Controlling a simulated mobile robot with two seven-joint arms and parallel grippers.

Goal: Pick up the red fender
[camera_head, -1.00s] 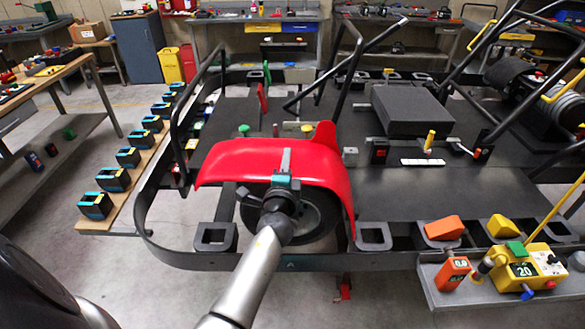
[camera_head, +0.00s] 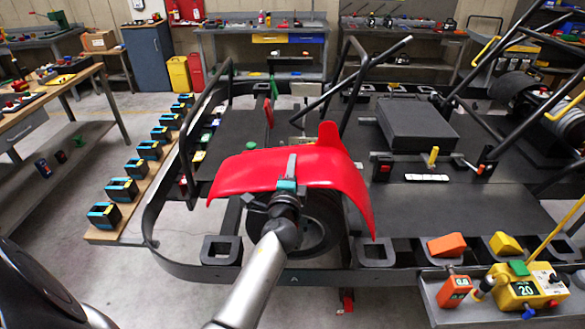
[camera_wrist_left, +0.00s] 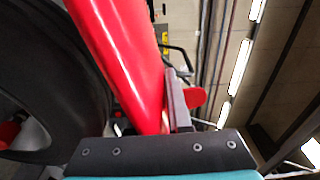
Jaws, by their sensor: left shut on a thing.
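The red fender (camera_head: 325,170) is a curved, glossy panel with a raised tab at the back. In the head view it sits over the kart's front black wheel (camera_head: 322,235). My left gripper (camera_head: 289,172) comes up from below and is shut on the fender's near edge. In the left wrist view the fender (camera_wrist_left: 125,50) runs up from the jaws, with the wheel (camera_wrist_left: 45,85) close beside it at the left. I cannot tell whether fender and wheel touch. My right gripper is not in view.
The kart frame (camera_head: 225,270) surrounds the wheel. Several black blocks with teal tops (camera_head: 122,190) line a wooden board at the left. A yellow control box (camera_head: 525,290) stands on a grey shelf at the right. A workbench (camera_head: 35,115) is at the far left.

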